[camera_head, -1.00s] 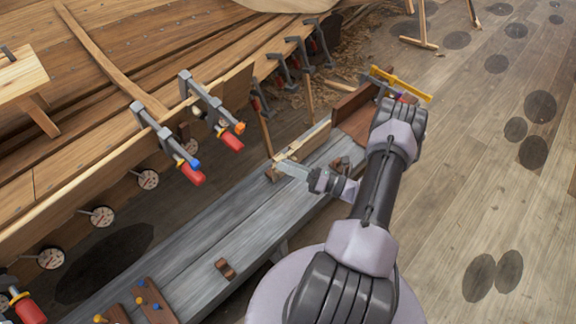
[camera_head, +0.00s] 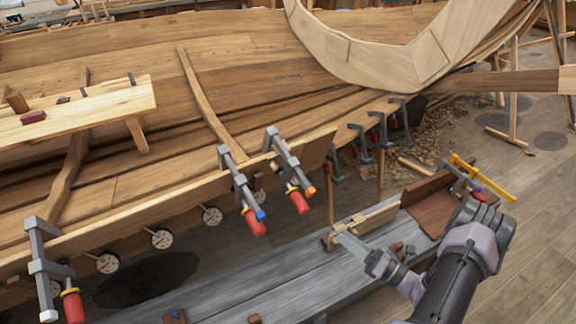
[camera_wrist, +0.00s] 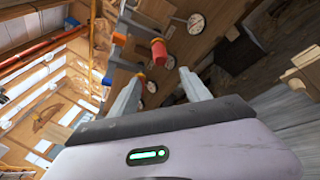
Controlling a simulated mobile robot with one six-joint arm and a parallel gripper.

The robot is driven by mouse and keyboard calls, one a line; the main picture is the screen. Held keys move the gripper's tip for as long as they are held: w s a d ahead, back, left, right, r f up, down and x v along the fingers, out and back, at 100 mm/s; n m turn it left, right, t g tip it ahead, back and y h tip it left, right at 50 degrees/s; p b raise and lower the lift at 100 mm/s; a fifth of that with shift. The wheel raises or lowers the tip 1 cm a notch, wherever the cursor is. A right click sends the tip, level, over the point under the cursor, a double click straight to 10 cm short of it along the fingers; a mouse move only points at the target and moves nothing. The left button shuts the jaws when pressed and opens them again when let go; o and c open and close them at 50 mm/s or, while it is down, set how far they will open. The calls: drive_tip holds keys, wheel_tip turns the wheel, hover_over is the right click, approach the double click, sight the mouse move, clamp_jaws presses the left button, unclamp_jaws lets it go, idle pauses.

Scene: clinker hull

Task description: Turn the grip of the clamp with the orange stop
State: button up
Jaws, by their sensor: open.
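The clamp with the orange stop (camera_head: 311,191) hangs on the plank edge in the head view. Its red grip (camera_head: 299,202) points down toward me. Beside it, to the left, is a similar clamp with a blue stop (camera_head: 260,215) and a red grip (camera_head: 255,223). My gripper (camera_head: 343,240) is low and right of both clamps, above the grey bench, apart from the grips. In the wrist view my gripper (camera_wrist: 160,86) has its fingers spread with nothing between them. A red grip (camera_wrist: 158,52) and an orange part (camera_wrist: 119,38) show beyond the fingertips.
The grey bench (camera_head: 290,275) runs below the hull, with wooden blocks and a brown tray (camera_head: 430,215) on it. Another clamp (camera_head: 45,265) is at far left, and several more hang to the right (camera_head: 380,130). Round dials (camera_head: 162,238) line the plank's underside.

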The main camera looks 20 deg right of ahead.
sight(307, 211)
drive_tip(key=s+a+r+n+h, duration=0.2)
drive_tip(key=a+n+h, duration=0.2)
drive_tip(key=n+h, duration=0.1)
drive_tip(key=w+a+b, duration=0.1)
drive_tip(key=w, duration=0.4)
drive_tip(key=w+a+b, duration=0.1)
drive_tip(key=w, duration=0.5)
drive_tip(key=w+a, duration=0.1)
drive_tip(key=w, duration=0.5)
drive_tip(key=shift+w+a+r+b, duration=0.1)
drive_tip(key=shift+a+b, duration=0.05)
drive_tip(key=shift+b, duration=0.25)
clamp_jaws()
